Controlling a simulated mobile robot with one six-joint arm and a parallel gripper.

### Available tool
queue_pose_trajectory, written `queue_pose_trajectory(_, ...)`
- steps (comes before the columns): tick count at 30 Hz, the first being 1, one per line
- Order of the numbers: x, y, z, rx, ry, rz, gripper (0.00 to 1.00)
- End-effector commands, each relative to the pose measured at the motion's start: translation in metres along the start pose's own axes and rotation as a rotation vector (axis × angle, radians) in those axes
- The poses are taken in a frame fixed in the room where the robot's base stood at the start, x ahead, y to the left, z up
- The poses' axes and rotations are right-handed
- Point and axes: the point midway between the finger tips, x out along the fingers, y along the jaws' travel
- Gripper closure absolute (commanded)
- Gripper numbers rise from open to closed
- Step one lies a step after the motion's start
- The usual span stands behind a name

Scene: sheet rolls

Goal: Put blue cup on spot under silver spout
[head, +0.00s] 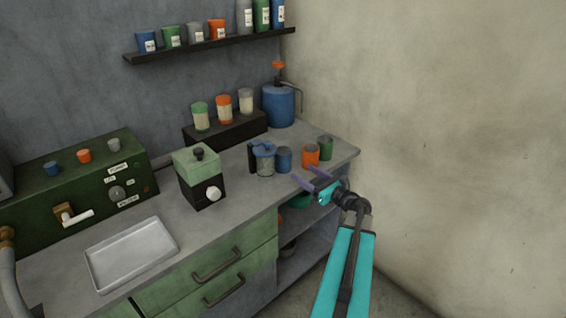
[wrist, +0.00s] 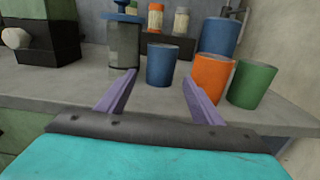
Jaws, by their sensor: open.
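The blue cup (head: 284,160) stands upright on the grey counter, between a glass jar and an orange cup. In the wrist view the blue cup (wrist: 161,66) is straight ahead, beyond and between the finger tips. My gripper (head: 303,172) is open and empty at the counter's front edge; its purple fingers show in the wrist view (wrist: 160,77), apart from the cup. A pale silver spout (head: 78,217) with a brass fitting sticks out of the green machine (head: 128,192). A thin grey curved pipe (head: 299,94) hangs beside the blue canister (head: 279,105). No marked spot is clear under either.
An orange cup (head: 310,154) and a green cup (head: 325,148) stand close right of the blue cup. The glass jar (head: 264,162) with a blue lid is close left. A green-black box (head: 198,177) and a silver tray (head: 130,252) are further left; counter between is bare.

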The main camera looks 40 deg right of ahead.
Motion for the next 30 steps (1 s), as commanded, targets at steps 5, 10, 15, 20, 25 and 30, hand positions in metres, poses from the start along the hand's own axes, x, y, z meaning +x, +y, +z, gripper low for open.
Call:
queue_pose_trajectory(5, -0.005, -0.007, 0.000, 0.000, 0.000, -0.010, 0.40)
queue_pose_trajectory(10, 0.001, -0.011, 0.001, 0.000, 0.000, -0.014, 0.40)
queue_pose_trajectory(15, 0.021, -0.013, 0.001, 0.000, -0.001, -0.016, 0.40)
queue_pose_trajectory(20, 0.044, -0.013, 0.001, 0.000, 0.000, -0.016, 0.40)
queue_pose_trajectory(25, 0.065, -0.014, 0.001, 0.000, 0.000, -0.018, 0.40)
queue_pose_trajectory(30, 0.075, -0.014, 0.000, -0.001, -0.001, -0.019, 0.40)
